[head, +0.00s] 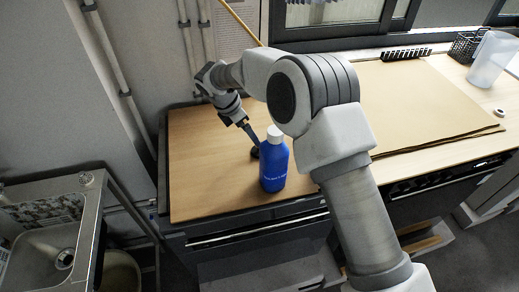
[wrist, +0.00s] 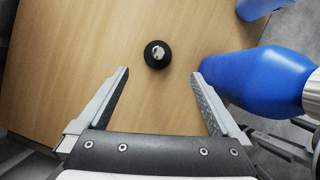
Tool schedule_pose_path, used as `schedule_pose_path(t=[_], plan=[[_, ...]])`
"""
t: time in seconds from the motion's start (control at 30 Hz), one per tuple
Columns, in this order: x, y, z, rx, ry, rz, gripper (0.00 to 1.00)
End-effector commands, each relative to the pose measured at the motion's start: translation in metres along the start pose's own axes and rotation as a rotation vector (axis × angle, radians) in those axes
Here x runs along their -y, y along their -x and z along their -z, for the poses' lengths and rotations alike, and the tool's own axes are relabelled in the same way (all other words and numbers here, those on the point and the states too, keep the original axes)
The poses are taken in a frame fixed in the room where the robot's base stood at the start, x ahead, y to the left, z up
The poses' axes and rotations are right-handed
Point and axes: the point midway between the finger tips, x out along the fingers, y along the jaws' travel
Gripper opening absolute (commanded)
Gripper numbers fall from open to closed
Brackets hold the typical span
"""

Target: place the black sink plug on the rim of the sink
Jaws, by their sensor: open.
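The black sink plug (wrist: 158,54) lies on the wooden worktop, a round black disc with a small metal knob on top. In the head view the plug (head: 255,153) is a small dark spot partly hidden behind the blue bottle and near my fingers. My gripper (wrist: 160,74) is open and empty; the plug lies just beyond and between its fingertips in the wrist view. In the head view my gripper (head: 250,140) points down at the plug. The steel sink (head: 85,200) stands at the lower left, with its rim around the basin and a drain inside.
A blue bottle (head: 274,165) with a white cap stands close beside the plug; in the wrist view the bottle (wrist: 255,80) is right of my right finger. Brown sheets (head: 425,100) cover the right worktop. A gap separates worktop and sink. The worktop's left part is clear.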

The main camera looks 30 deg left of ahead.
Motion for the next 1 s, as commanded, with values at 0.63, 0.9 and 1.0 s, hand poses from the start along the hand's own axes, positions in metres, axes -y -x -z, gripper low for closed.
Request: schedule_pose_path(t=[0.63,0.9,1.0], plan=[[-0.003,-0.081,-0.004,0.000,-0.001,0.003,1.00],[-0.004,-0.105,-0.004,0.001,-0.001,0.001,1.00],[-0.004,-0.105,-0.004,0.001,-0.001,0.000,1.00]])
